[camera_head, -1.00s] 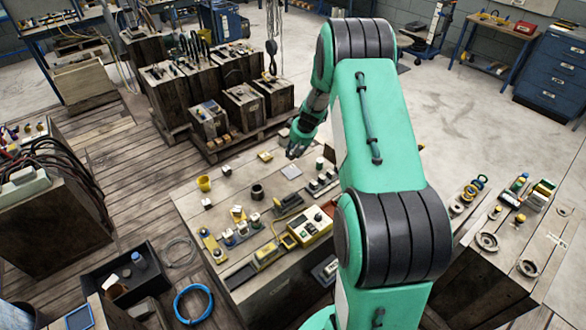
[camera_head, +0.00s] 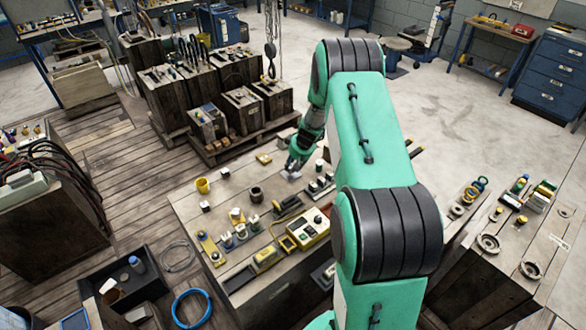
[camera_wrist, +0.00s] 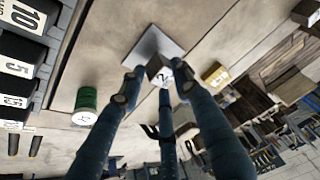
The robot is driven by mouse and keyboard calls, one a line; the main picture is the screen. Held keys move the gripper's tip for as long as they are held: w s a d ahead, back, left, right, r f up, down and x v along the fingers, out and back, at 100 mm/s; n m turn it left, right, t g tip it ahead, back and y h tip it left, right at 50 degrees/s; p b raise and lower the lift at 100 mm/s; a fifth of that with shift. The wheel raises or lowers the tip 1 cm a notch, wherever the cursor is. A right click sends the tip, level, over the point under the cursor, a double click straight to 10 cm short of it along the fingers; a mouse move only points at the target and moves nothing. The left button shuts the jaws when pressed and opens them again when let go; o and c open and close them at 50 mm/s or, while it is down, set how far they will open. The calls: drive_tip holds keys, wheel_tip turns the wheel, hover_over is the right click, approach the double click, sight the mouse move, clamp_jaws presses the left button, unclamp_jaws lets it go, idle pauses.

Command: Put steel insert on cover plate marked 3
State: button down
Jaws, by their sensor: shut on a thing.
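My gripper (camera_wrist: 162,82) is shut on a small dark block with a white label, which I take as the steel insert (camera_wrist: 155,66). The label's figure looks like a 2, but I cannot be sure. A flat square grey plate, apparently the cover plate (camera_wrist: 150,40), lies just beyond the insert in the wrist view; no 3 can be read on it. In the head view my gripper (camera_head: 293,170) is low over the far part of the workbench and hides most of that plate. I cannot tell whether the insert touches the plate.
A green cylinder (camera_wrist: 87,97) and a yellow labelled piece (camera_wrist: 215,75) flank the plate. The workbench (camera_head: 190,207) also holds a yellow cup (camera_head: 203,185), a dark cup (camera_head: 256,194) and a yellow control box (camera_head: 309,229). Numbered black blocks (camera_wrist: 20,55) stand at the wrist view's left.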

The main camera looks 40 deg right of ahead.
drive_tip(key=shift+f, duration=0.6)
drive_tip(key=shift+f, duration=0.15)
drive_tip(key=c, duration=1.3)
unclamp_jaws()
drive_tip(key=shift+o, duration=0.2)
drive_tip(key=p+v, duration=0.2)
drive_tip(key=v, duration=1)
